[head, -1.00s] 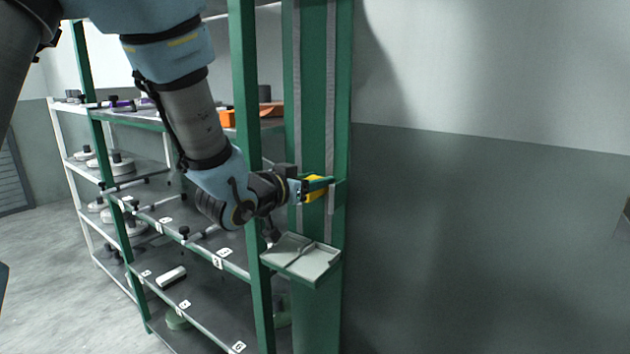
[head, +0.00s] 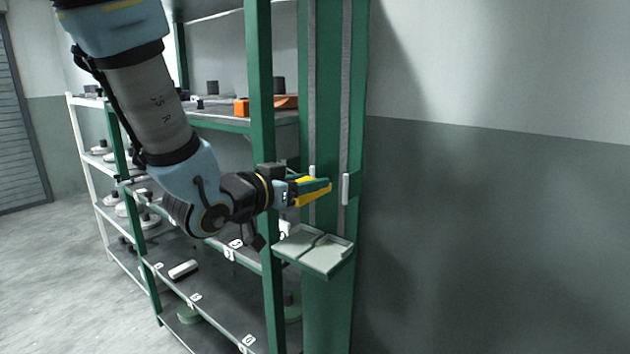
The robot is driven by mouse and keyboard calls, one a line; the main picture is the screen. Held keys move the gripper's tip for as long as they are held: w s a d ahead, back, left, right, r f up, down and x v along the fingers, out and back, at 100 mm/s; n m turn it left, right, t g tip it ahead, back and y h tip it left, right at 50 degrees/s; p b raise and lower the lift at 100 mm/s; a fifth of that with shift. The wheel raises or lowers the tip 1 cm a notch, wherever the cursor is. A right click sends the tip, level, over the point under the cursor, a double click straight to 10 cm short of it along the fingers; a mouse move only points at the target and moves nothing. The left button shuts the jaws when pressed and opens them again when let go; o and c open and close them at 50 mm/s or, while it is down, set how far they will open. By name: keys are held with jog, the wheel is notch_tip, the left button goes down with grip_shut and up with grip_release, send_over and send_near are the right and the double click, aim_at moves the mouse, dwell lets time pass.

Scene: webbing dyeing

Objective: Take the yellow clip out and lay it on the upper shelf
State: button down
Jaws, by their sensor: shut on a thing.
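My gripper (head: 318,190) is in front of the green upright panel, pointing right. It is shut on the yellow clip (head: 313,199), whose yellow parts show above and below a teal strip at the jaws. The clip is held in the air, above a small pale tray, and looks apart from the panel's white upright holders (head: 345,189); the exact gap is hard to judge. The upper shelf (head: 222,122) is to the left, behind my arm, at a height above the gripper. Part of it is hidden by my arm and the green post.
A two-part pale tray (head: 325,256) juts out below the gripper. A green rack post (head: 262,130) stands between gripper and shelf. Orange blocks (head: 242,107) and dark cylinders (head: 279,85) occupy the upper shelf. Lower shelves hold white and dark items. The right side is bare wall.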

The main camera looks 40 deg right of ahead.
jog(key=shift+s+a+f+b, duration=0.15)
jog(key=shift+a+f+b, duration=0.3)
jog(key=shift+a+f, duration=0.15)
jog(key=b, duration=0.1)
jog(key=a+b, duration=0.1)
jog(key=b, duration=0.1)
jog(key=shift+s+f, duration=0.15)
jog(key=shift+f, duration=0.2)
jog(key=shift+s+a+f+b, duration=0.15)
jog(key=shift+a+b, duration=0.2)
jog(key=shift+b, duration=0.4)
jog(key=shift+a, duration=0.15)
